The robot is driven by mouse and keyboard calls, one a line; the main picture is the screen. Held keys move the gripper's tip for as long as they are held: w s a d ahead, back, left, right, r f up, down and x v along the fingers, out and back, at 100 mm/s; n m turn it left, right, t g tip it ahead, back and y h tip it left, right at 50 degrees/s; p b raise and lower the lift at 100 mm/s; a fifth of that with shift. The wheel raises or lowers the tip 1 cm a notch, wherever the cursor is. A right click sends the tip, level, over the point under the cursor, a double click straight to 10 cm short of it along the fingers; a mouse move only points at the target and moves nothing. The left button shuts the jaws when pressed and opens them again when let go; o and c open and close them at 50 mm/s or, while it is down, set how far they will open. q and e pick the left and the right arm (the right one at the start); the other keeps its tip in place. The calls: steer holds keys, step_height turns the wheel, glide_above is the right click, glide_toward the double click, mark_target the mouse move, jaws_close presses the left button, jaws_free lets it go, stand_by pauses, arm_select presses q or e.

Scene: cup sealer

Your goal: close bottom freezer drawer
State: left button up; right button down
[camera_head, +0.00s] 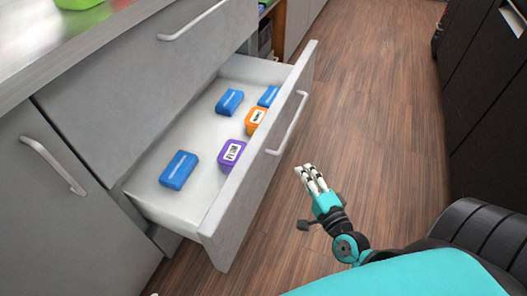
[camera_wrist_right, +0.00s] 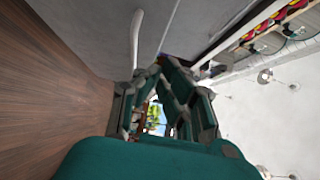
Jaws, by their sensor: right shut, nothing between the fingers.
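The bottom drawer (camera_head: 246,212) is pulled out, with its grey front panel standing away from the cabinet. A pale bar handle (camera_head: 288,128) is on its front; a pale handle (camera_wrist_right: 136,38) on a grey panel also shows in the right wrist view. Inside the drawer lie blue packs (camera_head: 179,170), a purple tub (camera_head: 231,154) and an orange tub (camera_head: 255,121). My right gripper (camera_head: 304,171) is shut and empty, in front of the drawer front and to the right of the handle, apart from it. My left gripper is not in view.
A closed drawer (camera_head: 140,85) sits above the open one, under the countertop (camera_head: 60,50). A closed grey door (camera_head: 50,215) with a handle is at the left. Wooden floor (camera_head: 370,100) is clear to the right, up to dark cabinets (camera_head: 490,110).

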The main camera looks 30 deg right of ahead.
glide_toward(269, 133)
steer(key=w+d, duration=0.2)
steer(key=d, duration=0.1)
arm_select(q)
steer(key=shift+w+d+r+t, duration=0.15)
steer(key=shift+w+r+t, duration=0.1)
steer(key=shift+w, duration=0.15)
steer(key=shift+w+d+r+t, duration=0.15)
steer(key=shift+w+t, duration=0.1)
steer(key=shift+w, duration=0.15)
arm_select(e)
steer(key=w+a, duration=0.2)
steer(key=w, duration=0.1)
steer(key=shift+a, duration=0.2)
steer(key=shift+w, duration=0.1)
